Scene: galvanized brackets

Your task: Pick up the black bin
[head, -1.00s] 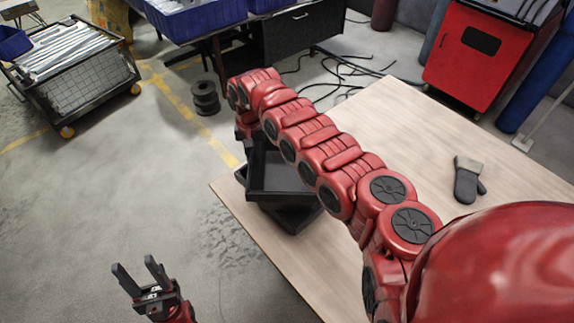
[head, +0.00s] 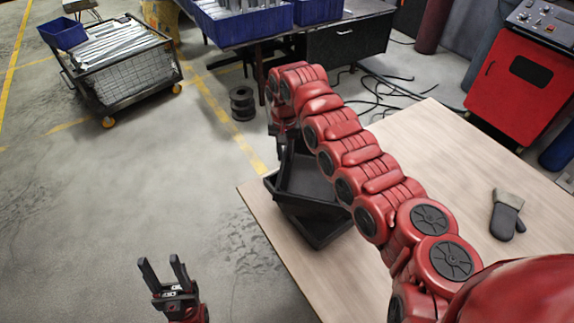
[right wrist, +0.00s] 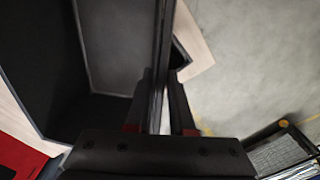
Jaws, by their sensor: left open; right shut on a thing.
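I cannot tell whether the two touch. My right gripper (head: 279,140) is shut on the upper bin's far left wall, partly hidden by my arm. In the right wrist view the bin's interior (right wrist: 120,50) lies left, and its wall passes between the fingers of my right gripper (right wrist: 160,95). My left gripper (head: 160,264) is open and empty, over the floor left of the table.
A wheeled cart (head: 125,72) with metal pieces, a black spool (head: 242,103) and a desk with blue bins (head: 240,25) stand beyond. A red cabinet (head: 525,75) stands back right.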

